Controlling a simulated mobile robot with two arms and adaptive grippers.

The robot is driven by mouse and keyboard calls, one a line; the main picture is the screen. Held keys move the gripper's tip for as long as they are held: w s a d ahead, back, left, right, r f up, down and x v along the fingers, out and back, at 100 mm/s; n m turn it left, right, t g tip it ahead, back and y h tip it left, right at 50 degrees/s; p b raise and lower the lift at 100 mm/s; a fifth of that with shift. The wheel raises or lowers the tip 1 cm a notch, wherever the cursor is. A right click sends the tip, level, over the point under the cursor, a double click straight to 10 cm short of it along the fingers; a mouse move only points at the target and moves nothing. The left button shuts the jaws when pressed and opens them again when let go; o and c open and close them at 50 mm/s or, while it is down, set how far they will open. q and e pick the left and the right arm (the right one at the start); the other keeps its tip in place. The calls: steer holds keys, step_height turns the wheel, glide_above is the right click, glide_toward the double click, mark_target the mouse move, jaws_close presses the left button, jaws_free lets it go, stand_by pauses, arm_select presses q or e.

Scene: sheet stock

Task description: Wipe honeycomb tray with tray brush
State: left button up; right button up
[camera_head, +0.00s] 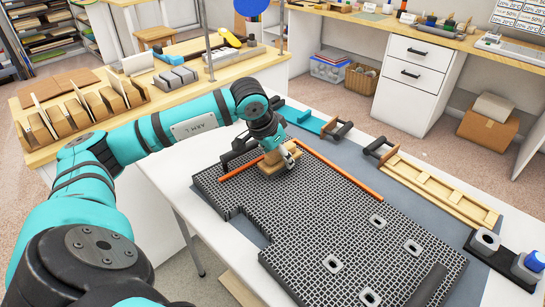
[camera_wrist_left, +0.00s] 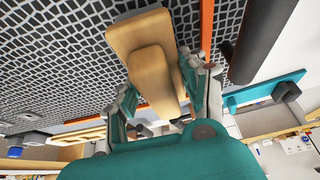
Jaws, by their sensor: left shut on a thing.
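The honeycomb tray (camera_head: 320,210) is a dark grid panel lying flat on the white table; its mesh also fills the upper left of the left wrist view (camera_wrist_left: 50,60). My left gripper (camera_head: 284,156) is over the tray's far part, shut on the tan wooden tray brush (camera_head: 270,167). In the left wrist view the brush's block and handle (camera_wrist_left: 142,38) show between the fingers (camera_wrist_left: 163,88). The brush is low over the mesh; its underside is hidden, so I cannot tell whether it touches. My right gripper is not in view.
Orange strips (camera_head: 340,170) lie at the tray's far part, on both sides of the brush. A wooden frame (camera_head: 440,190) lies to the right. The middle mesh is clear.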

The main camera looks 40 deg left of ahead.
arm_select(q)
steer(key=shift+w+d, duration=0.15)
steer(key=shift+w, duration=0.5)
steer(key=shift+w+d, duration=0.15)
steer(key=shift+w, duration=0.45)
steer(key=shift+s+d, duration=0.35)
steer(key=shift+d, duration=1.45)
steer(key=shift+s+d, duration=0.3)
steer(key=shift+d, duration=1.5)
steer(key=shift+s+d, duration=0.35)
steer(key=shift+d, duration=1.45)
steer(key=shift+s+d, duration=0.3)
steer(key=shift+d, duration=1.15)
steer(key=shift+s+d, duration=0.25)
steer(key=shift+d, duration=1.25)
steer(key=shift+s+d, duration=0.3)
steer(key=shift+d, duration=1.15)
steer(key=shift+a+f, duration=0.1)
